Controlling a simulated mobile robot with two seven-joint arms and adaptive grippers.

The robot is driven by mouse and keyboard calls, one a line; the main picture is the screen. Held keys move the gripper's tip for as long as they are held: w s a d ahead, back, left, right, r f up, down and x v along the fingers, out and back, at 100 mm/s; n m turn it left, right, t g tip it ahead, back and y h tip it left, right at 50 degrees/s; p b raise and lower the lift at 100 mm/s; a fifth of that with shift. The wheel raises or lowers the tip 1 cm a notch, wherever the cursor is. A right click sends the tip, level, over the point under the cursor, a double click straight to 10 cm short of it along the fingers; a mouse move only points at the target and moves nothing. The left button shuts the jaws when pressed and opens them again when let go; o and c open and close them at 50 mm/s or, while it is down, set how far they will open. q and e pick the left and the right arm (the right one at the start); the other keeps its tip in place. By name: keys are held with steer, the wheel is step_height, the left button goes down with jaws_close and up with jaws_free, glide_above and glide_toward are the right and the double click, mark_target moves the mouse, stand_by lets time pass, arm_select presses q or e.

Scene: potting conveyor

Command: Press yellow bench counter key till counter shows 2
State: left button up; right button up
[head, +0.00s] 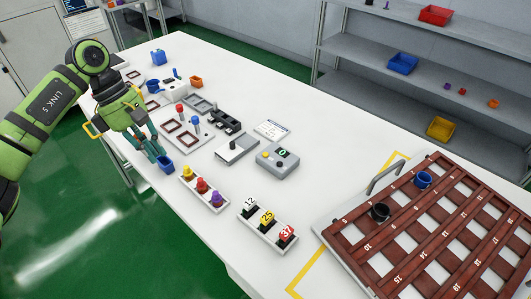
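The bench counter is a grey box (277,160) near the middle of the white bench. Its top has a small dark display (282,152) with a green digit that looks like 0, and a small yellowish key (265,155) at its left side. My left gripper (158,157) is over the near left edge of the bench, well to the left of the counter. Its teal fingers point down beside a small blue pot (166,164); whether they touch it or are open or shut I cannot tell. My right gripper is not in view.
Between the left gripper and the counter stand a rack of coloured plugs (202,190) and a grey plate with a post (237,150). A rack of numbered tags (267,226) stands in front of the counter. A brown grid tray (440,235) with a handle fills the right.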

arm_select(q)
jaws_close()
